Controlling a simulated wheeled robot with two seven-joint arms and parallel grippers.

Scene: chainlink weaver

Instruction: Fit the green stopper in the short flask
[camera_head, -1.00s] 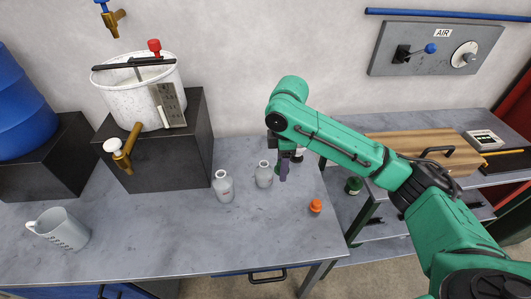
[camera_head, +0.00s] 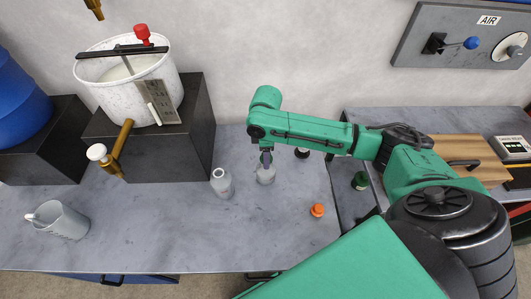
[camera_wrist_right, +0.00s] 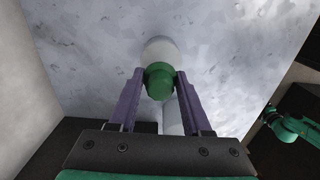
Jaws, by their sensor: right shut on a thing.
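The green stopper (camera_wrist_right: 160,84) is held between the purple fingers of my right gripper (camera_wrist_right: 160,95) in the right wrist view. My right gripper also shows in the head view (camera_head: 266,160), pointing down over the short flask (camera_head: 265,175). The short flask, pale and round, also shows in the right wrist view (camera_wrist_right: 161,48), just beyond the stopper and lined up with it. The fingers hide the flask's mouth in the head view. I cannot tell whether the stopper is seated in the mouth or only over it. My left gripper is out of view.
An orange stopper (camera_head: 317,210) lies to the right. A dark item (camera_head: 302,153) is behind my arm. A jug (camera_head: 62,221) stands at far left; the bench between is clear.

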